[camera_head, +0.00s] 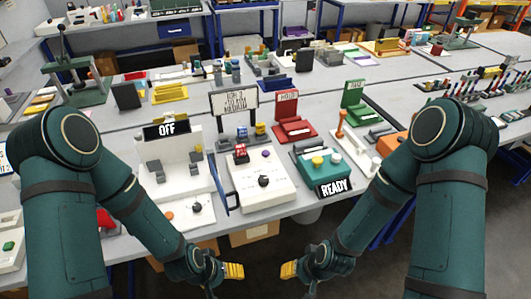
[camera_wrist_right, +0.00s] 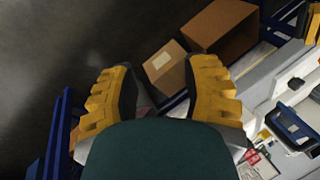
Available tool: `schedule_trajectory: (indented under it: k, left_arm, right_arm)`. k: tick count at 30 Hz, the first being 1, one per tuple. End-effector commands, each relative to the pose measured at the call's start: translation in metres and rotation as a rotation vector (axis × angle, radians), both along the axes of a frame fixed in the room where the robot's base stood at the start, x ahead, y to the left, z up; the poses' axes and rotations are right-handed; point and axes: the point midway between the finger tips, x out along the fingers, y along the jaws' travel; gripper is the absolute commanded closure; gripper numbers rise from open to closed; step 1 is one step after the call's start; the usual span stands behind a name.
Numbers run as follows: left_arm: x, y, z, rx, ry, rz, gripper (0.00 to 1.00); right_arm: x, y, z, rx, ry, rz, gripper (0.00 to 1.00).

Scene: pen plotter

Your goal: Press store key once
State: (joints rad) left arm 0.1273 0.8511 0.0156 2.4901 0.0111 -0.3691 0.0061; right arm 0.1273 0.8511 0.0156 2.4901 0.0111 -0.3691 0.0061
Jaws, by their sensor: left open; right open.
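A teal device (camera_head: 303,167) with yellow round buttons (camera_head: 318,161) and a black READY display (camera_head: 334,188) stands near the table's front edge, right of centre. Left of it are a white box (camera_head: 262,198) with a black knob and a white unit (camera_head: 172,184) with an OFF display. No label that I can read names the store key, so I cannot tell which key it is. My left gripper (camera_head: 234,271) and right gripper (camera_head: 290,270) have yellow fingers and hang in front of the table, apart from these devices. The right wrist view shows the right gripper (camera_wrist_right: 160,88) open and empty.
A blue handle (camera_head: 224,187) stands between the OFF unit and the white box. Red (camera_head: 291,122) and green (camera_head: 355,105) stands are behind the teal device. An orange-handled lever (camera_head: 340,124) stands to its right. Cardboard boxes (camera_wrist_right: 217,28) lie below the table.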

Motion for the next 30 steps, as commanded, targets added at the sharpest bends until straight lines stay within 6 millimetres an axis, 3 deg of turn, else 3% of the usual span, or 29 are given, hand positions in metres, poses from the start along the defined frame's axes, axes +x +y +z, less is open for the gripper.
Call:
schedule_trajectory:
  k: [4, 8, 30]
  left_arm:
    - [0.0, 0.0, 0.0, 0.0, 0.0, 0.0, 0.3]
    - [0.0, 0.0, 0.0, 0.0, 0.0, 0.0, 0.3]
    - [0.0, 0.0, 0.0, 0.0, 0.0, 0.0, 0.3]
  right_arm:
    - [0.0, 0.0, 0.0, 0.0, 0.0, 0.0, 0.54]
    - [0.0, 0.0, 0.0, 0.0, 0.0, 0.0, 1.0]
    - [0.0, 0.0, 0.0, 0.0, 0.0, 0.0, 1.0]
